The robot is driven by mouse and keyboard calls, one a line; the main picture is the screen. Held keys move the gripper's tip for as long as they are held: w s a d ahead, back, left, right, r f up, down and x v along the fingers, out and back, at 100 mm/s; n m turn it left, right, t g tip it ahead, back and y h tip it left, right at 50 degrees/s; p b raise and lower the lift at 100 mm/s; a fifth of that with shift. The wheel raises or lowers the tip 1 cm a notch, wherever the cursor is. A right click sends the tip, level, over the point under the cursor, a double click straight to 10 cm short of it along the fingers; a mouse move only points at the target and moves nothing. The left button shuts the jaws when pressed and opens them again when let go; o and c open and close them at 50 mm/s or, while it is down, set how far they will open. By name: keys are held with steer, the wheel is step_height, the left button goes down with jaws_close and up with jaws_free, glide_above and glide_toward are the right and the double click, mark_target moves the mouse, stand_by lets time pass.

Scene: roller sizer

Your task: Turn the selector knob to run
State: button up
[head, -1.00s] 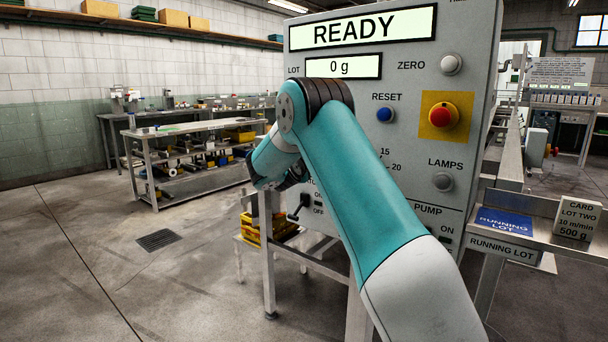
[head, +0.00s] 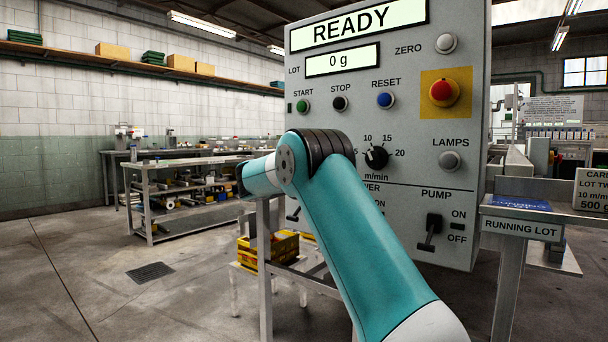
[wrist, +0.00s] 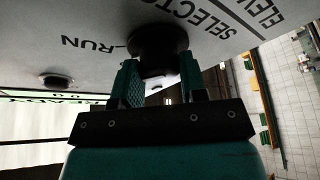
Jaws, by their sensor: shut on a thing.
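The black selector knob (wrist: 158,44) stands out from a grey panel face in the wrist view, which is upside down. The word RUN is printed left of it, and SELECTOR and a cut-off ELEV label are to its right. My gripper (wrist: 160,82) has its two green fingers closed on either side of the knob. The knob's pointer is not clear, so I cannot tell its setting. In the head view, my arm hides the gripper, and the knob is not visible. The display (head: 358,25) on the control panel (head: 465,85) reads READY.
The panel front carries START (head: 303,106), STOP (head: 340,103) and RESET (head: 385,100) buttons, a red emergency button (head: 444,92), a speed dial (head: 376,157) and a PUMP switch (head: 430,230). Yellow crates (head: 268,248) stand below left. A workbench (head: 190,165) is behind.

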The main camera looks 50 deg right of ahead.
steer(key=shift+w+f+m+g+h+b, duration=0.1)
steer(key=shift+m+g+h+b, duration=0.2)
steer(key=shift+m+g+b, duration=0.65)
steer(key=shift+s+m+g+h+b, duration=0.1)
steer(key=shift+m+h+b, duration=0.25)
steer(key=shift+m, duration=1.15)
steer(key=shift+w+f+m+g+h+b, duration=0.1)
steer(key=shift+m+g+h+b, duration=0.15)
steer(key=shift+m+g+b, duration=0.7)
steer(key=shift+r+m, duration=0.1)
steer(key=shift+m, duration=0.4)
steer(key=o, duration=0.9)
steer(key=shift+o, duration=0.2)
steer(key=b+v, duration=1.4)
steer(key=v, duration=0.3)
steer(key=shift+s+b, duration=0.25)
steer(key=shift+b, duration=0.1)
steer(key=shift+a, duration=0.1)
